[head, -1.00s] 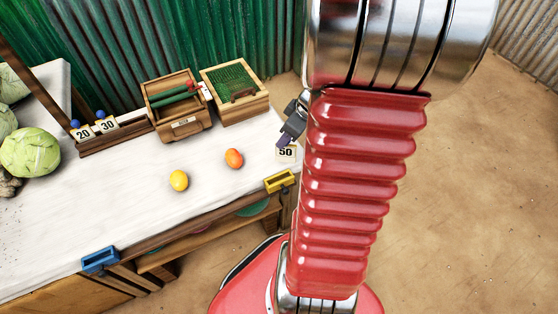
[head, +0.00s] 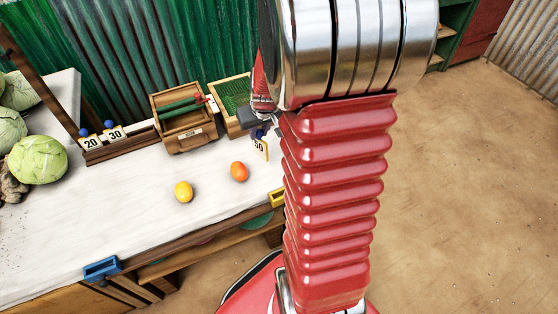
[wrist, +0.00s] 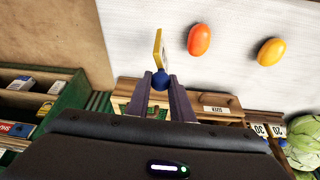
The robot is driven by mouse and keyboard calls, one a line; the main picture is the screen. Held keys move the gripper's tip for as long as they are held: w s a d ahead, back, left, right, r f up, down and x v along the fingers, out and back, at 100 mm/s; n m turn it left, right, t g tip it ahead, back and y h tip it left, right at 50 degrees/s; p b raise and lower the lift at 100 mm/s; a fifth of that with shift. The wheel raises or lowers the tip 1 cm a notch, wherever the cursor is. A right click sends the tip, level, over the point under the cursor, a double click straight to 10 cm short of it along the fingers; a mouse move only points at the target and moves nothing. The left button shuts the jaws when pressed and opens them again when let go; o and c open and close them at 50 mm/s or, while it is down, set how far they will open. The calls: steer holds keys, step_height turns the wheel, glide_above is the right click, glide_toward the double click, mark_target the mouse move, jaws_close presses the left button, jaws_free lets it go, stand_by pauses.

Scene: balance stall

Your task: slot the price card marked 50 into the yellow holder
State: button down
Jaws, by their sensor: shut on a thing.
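My gripper (wrist: 163,93) is shut on the blue knob of the price card marked 50 (head: 261,149). In the wrist view the card (wrist: 159,48) shows nearly edge-on beyond the fingertips. In the head view it hangs tilted near the counter's right end, behind and above the yellow holder and apart from it. The yellow holder (head: 277,198) is on the counter's front edge, partly hidden by my arm. In the wrist view I cannot make out the holder.
An orange fruit (head: 239,171) and a yellow fruit (head: 184,192) lie on the white counter (head: 120,215). A blue holder (head: 102,268) is on the front edge. Cards 20 (head: 91,143) and 30 (head: 115,134) stand in a wooden rack. A wooden box (head: 190,139) and cabbages (head: 38,160) stand behind.

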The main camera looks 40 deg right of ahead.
steer(key=w+a+n, duration=0.1)
steer(key=w+a, duration=0.2)
steer(key=a, duration=0.5)
steer(key=w+a+n+y, duration=0.1)
steer(key=w+a, duration=0.3)
steer(key=a, duration=0.3)
steer(key=w+a+r+n, duration=0.1)
steer(key=w+a, duration=0.2)
steer(key=a, duration=0.5)
steer(key=shift+w+a+n+y, duration=0.3)
steer(key=shift+w+n, duration=0.05)
steer(key=shift+n, duration=0.05)
steer(key=shift+s, duration=0.1)
